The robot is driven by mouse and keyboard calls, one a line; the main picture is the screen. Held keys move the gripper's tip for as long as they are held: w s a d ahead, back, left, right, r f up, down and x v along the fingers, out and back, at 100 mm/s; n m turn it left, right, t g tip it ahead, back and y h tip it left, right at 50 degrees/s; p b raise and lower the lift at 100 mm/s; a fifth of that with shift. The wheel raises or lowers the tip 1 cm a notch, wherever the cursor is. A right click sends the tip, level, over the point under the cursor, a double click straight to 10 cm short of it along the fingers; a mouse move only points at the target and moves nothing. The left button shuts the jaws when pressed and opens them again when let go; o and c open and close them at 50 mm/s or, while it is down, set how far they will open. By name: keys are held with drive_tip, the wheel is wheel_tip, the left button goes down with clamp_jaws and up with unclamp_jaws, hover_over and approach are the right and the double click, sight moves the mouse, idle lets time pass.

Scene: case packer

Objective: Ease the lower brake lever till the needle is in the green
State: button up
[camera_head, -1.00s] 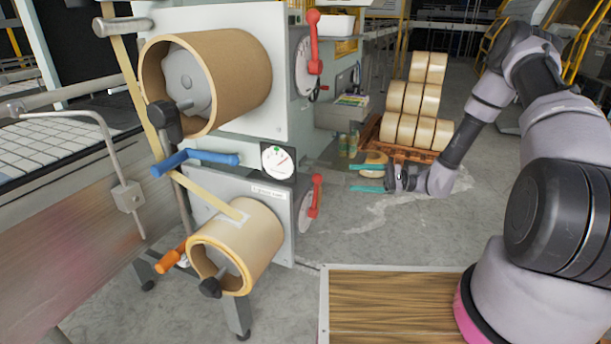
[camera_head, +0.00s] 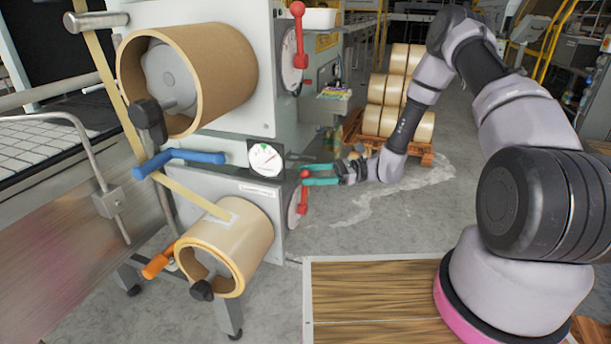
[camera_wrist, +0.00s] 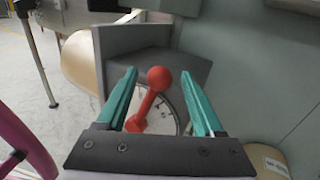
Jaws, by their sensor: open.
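The lower brake lever (camera_head: 302,196) is red with a ball knob and stands upright on the side of the lower unwind panel. It also shows in the wrist view, where its red knob (camera_wrist: 160,79) is between my gripper's teal fingers. My gripper (camera_head: 304,175) is open, with a finger on either side of the knob and visible gaps to both. The round tension gauge (camera_head: 265,159) is on the machine front above the lower roll. It has a white face and a small green zone near the top; its needle is too small to read surely.
An upper red lever (camera_head: 299,38) stands on the panel above. The large upper roll (camera_head: 205,75) and lower tape roll (camera_head: 245,240) project from the machine's front. A wood-topped surface (camera_head: 370,300) lies in the foreground. Stacked rolls (camera_head: 385,120) stand on a pallet behind my arm.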

drive_tip(key=shift+s+a, duration=0.1)
drive_tip(key=shift+a, duration=0.6)
clamp_jaws()
idle(1.0)
